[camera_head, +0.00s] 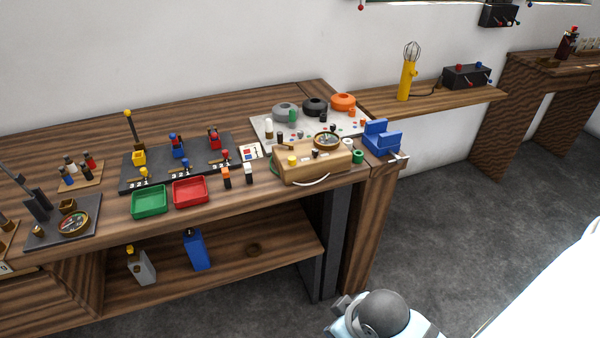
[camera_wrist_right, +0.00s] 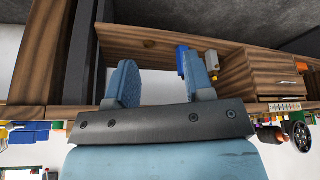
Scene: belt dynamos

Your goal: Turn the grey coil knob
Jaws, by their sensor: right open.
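A grey round coil (camera_head: 281,107) sits at the back left of a pale panel (camera_head: 262,131) on the workbench. A black coil (camera_head: 315,106) and an orange coil (camera_head: 343,101) stand in a row to its right. A small green piece (camera_head: 293,115) is close against the front of the grey coil. I cannot make out a separate grey knob or which way it points. My right gripper (camera_wrist_right: 160,85) is open and empty in the right wrist view, with the bench and its lower shelf beyond the fingers. My left gripper is not in view.
In front of the panel stand a wooden box (camera_head: 312,166) with a compass on it and a blue bracket (camera_head: 381,138). Green (camera_head: 150,201) and red (camera_head: 190,191) trays lie further left. A shelf (camera_head: 430,97) with a yellow whisk-topped stand (camera_head: 407,79) is at right. The floor there is clear.

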